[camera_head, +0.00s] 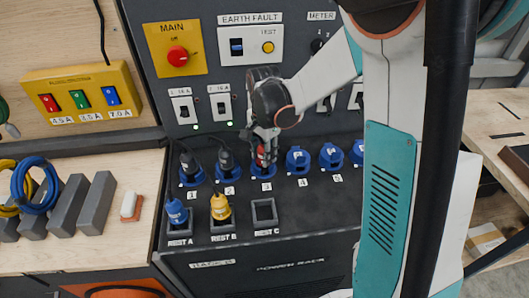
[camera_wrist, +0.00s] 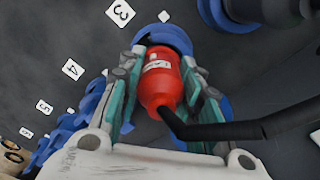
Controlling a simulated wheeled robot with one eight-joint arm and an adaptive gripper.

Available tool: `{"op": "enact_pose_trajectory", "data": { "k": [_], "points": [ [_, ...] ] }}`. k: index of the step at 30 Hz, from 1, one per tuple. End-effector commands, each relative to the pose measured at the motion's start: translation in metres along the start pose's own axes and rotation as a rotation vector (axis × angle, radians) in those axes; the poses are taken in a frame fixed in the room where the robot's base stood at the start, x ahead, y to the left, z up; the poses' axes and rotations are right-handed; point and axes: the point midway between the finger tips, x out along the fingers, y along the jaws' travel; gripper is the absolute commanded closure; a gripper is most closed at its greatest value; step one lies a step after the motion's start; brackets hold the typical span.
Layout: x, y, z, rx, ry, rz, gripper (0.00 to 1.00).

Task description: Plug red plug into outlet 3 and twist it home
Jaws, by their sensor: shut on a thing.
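The red plug (camera_wrist: 160,82) is between the fingers of my gripper (camera_wrist: 160,75) in the wrist view, with its black cable trailing to the right. Its front end meets the blue round outlet 3 (camera_wrist: 163,35); how deeply it sits and its twist angle cannot be told. In the head view my gripper (camera_head: 264,140) comes down from above onto the red plug (camera_head: 263,155), which stands upright at the blue outlet 3 (camera_head: 262,172), above the label 3. My gripper is shut on the plug. The fingers hide part of its sides.
Outlets 1 (camera_head: 191,178) and 2 (camera_head: 228,174) hold black plugs. Outlet 4 (camera_head: 297,160) and outlet 5 (camera_head: 331,157) have blue covers. A blue plug (camera_head: 176,211) stands in Rest A and a yellow plug (camera_head: 220,207) in Rest B. Rest C (camera_head: 264,212) is empty.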

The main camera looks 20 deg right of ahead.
Motion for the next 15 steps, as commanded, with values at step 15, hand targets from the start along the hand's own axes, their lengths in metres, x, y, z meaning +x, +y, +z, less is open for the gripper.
{"op": "enact_pose_trajectory", "data": {
  "k": [15],
  "points": [
    [0.0000, -0.0028, 0.0019, 0.121, -0.005, -0.006, 1.00]
  ]
}}
